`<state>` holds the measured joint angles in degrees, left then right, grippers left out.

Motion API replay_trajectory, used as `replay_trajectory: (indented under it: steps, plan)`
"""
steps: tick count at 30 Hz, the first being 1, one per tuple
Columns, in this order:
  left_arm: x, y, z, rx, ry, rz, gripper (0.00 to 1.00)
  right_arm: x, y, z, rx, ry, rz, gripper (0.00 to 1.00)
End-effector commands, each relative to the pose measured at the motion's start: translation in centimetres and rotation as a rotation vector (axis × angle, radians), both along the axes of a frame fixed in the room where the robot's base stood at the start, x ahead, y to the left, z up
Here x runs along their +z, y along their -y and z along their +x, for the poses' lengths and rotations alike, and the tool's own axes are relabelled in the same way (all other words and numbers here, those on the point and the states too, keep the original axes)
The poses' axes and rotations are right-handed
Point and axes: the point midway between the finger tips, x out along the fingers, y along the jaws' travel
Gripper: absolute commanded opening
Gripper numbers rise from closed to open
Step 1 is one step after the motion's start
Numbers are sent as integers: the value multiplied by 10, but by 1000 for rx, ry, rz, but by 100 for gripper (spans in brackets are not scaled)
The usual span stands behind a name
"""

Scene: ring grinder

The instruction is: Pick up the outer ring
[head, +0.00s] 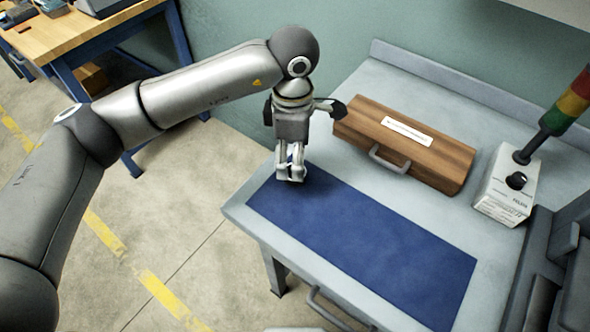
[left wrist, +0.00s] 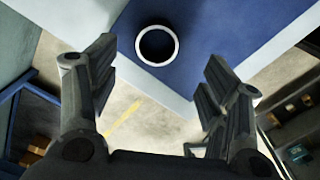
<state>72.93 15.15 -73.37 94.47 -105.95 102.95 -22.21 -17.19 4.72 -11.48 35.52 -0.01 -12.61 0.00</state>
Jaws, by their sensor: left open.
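The outer ring (left wrist: 157,64) shows in the left wrist view as a pale rim around a dark round centre. It lies on the blue mat (left wrist: 190,40), near the mat's corner. In the head view I cannot make the ring out; my left gripper covers that area. My left gripper (head: 290,178) points down over the mat's left end. In the left wrist view its two fingers (left wrist: 160,72) are spread wide with nothing between them, and the ring appears just beyond the fingertips. My right gripper is in neither view.
The mat (head: 375,250) lies on a grey workbench (head: 240,212). A brown wooden case (head: 430,160) with a handle stands behind it. A white control box (head: 505,188) with a black knob and a signal light tower (head: 568,105) stand at the right. The mat's middle is clear.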

Motion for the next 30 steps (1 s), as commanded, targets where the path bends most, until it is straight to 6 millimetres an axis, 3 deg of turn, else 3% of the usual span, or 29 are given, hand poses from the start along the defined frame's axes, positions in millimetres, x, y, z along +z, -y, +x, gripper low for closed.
replay_trajectory:
  steps: [5, 13, 22, 30]
  plan:
    - [-12, 2, 1, 2, -3, -1, 71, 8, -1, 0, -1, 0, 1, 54]
    - [-50, 5, 3, 1, -2, -2, 71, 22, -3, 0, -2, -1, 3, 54]
    - [-57, 5, 4, -1, 0, -3, 71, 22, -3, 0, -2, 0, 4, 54]
    - [-56, 5, 4, 0, 0, -3, 37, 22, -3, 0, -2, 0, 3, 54]
